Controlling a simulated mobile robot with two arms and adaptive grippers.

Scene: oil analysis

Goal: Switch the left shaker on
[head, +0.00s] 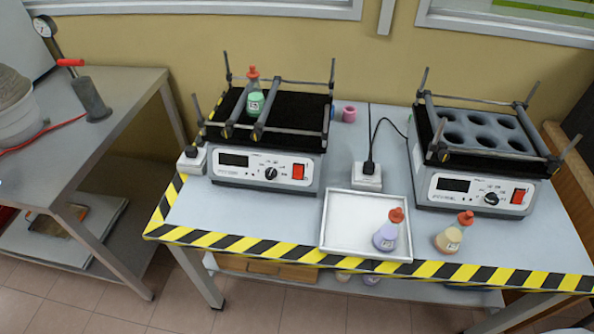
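The left shaker (227,172) stands on the left part of the grey table. Its front panel has a dark display, a black knob (271,173) and a red switch (298,172). I cannot tell the switch position; the display shows no readable digits. A flask with green content and a red cap (255,103) stands on its black platform between the clamp bars. The right shaker (447,189) has a platform with several round holes, a dark display and a red switch (518,196). Neither of my grippers is in the head view.
A white tray (340,222) near the front edge holds a purple flask (387,232). A yellowish flask (453,233) stands right of it. A power socket with a black plug (367,176) is between the shakers, another socket (192,160) at left. The front table area left of the tray is clear.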

